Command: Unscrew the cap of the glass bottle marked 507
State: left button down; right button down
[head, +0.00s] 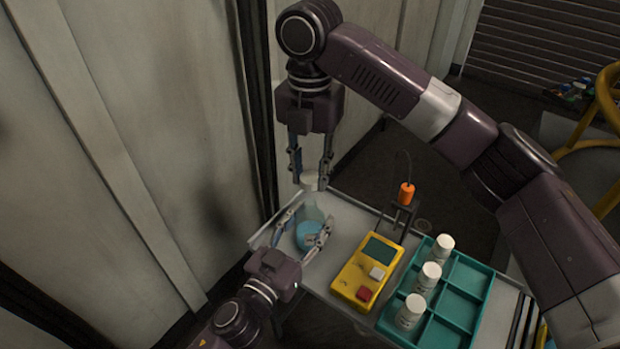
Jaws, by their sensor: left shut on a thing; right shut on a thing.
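A glass bottle (309,232) with blue contents stands at the far left of the grey table. No marking on it can be read. My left gripper (306,228) is shut on the bottle's body, one finger on each side. My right gripper (311,178) comes from above, pointing down, and is shut on the cap.
A yellow device (355,275) with a red and a white button lies right of the bottle. A teal divided tray (470,275) holds white-capped bottles (410,311). An orange-handled tool (406,194) stands in a dark holder behind. A pale wall is close on the left.

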pick_arm(q)
jog(key=c, duration=0.9)
grip_release()
jog(key=shift+c, duration=0.2)
jog(key=shift+s, duration=0.1)
